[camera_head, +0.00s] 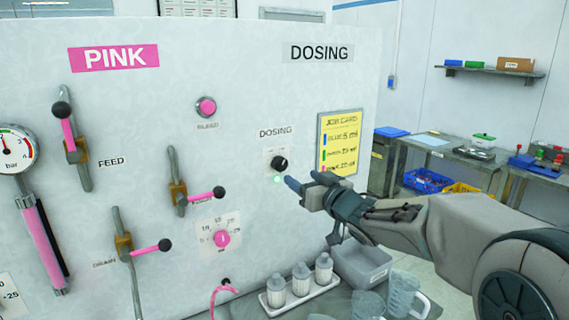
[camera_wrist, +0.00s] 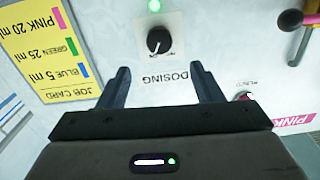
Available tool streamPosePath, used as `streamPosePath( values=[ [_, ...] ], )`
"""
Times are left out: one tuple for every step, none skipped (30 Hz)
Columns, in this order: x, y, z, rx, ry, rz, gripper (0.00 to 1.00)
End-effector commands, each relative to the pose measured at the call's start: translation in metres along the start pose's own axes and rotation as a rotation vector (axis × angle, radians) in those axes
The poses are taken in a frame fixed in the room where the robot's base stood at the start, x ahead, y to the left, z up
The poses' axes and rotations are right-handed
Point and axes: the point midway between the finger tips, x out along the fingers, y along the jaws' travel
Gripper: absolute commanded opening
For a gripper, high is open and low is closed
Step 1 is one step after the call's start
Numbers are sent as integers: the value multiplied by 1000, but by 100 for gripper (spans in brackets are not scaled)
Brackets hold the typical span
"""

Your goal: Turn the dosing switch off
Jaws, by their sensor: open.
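The dosing switch (camera_head: 279,163) is a black round knob on a white plate on the panel, under the printed word DOSING. In the wrist view the switch (camera_wrist: 158,41) appears upside down, with a pale mark on its face. A small green light (camera_head: 277,180) glows just below it, and it also shows in the wrist view (camera_wrist: 154,6). My gripper (camera_head: 304,184) is to the right of the switch in the head view. In the wrist view my gripper (camera_wrist: 164,75) has its two fingers apart, with nothing between them; the switch lies beyond the fingertips.
A yellow job card (camera_head: 339,143) hangs right of the switch. Pink-handled levers (camera_head: 205,196) and a pink dial (camera_head: 222,239) stick out at left. White bottles on a tray (camera_head: 301,297), a grey bin (camera_head: 361,267) and clear jugs (camera_head: 404,293) stand below my arm.

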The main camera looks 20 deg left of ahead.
Motion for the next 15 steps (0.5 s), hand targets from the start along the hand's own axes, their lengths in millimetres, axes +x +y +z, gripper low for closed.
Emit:
streamPosePath(
  values=[
    [11, 0, -2, 0, -2, -1, 59],
    [16, 0, -2, -1, -3, -1, 59],
    [24, -1, -1, 0, -3, -1, 59],
    [29, -1, -2, 1, -3, 0, 59],
    [34, 0, -2, 1, -2, 0, 59],
    [41, 0, -2, 0, -2, -1, 59],
    [47, -1, -2, -1, -2, -1, 59],
    [52, -1, -2, -1, -2, -1, 59],
    [59, 0, -2, -1, -2, 0, 59],
    [63, 0, -2, -1, -2, 1, 59],
    [68, 0, -2, -1, -2, 1, 59],
    [74, 0, -2, -1, -3, 1, 59],
    [78, 0, -2, -2, -2, 1, 59],
    [82, 0, -2, -2, -3, 2, 59],
    [86, 0, -2, -1, -2, 2, 59]
  ],
)
